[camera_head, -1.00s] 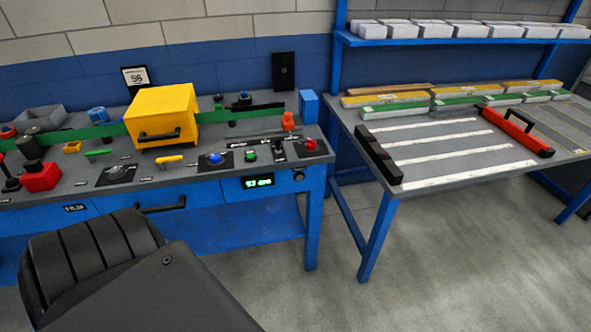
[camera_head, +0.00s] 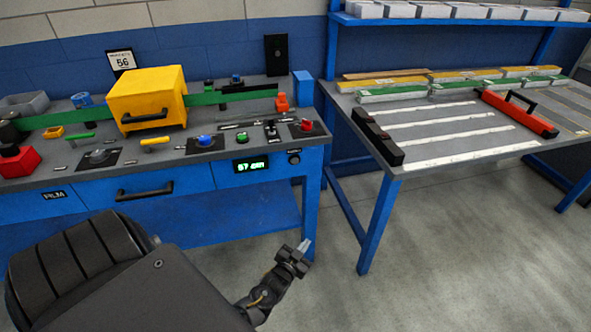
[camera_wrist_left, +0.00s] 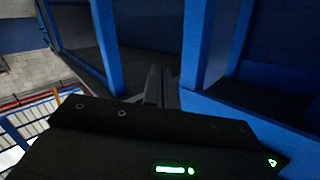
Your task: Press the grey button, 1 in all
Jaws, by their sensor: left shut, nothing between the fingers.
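The grey button (camera_head: 98,155) is a low grey dome on a black plate, on the left part of the panel table in the head view. My left gripper (camera_head: 304,246) is shut and empty, low in front of the table's right leg, well below the tabletop and to the right of the button. In the left wrist view the closed fingers (camera_wrist_left: 161,85) point between blue table parts, and no button shows there. My right gripper is not in view.
The panel table (camera_head: 190,172) also carries a blue button (camera_head: 205,140), a green button (camera_head: 243,137), a red button (camera_head: 306,125), a yellow box (camera_head: 146,98) and a red block (camera_head: 18,162). A second table (camera_head: 440,140) stands to the right. Floor between is clear.

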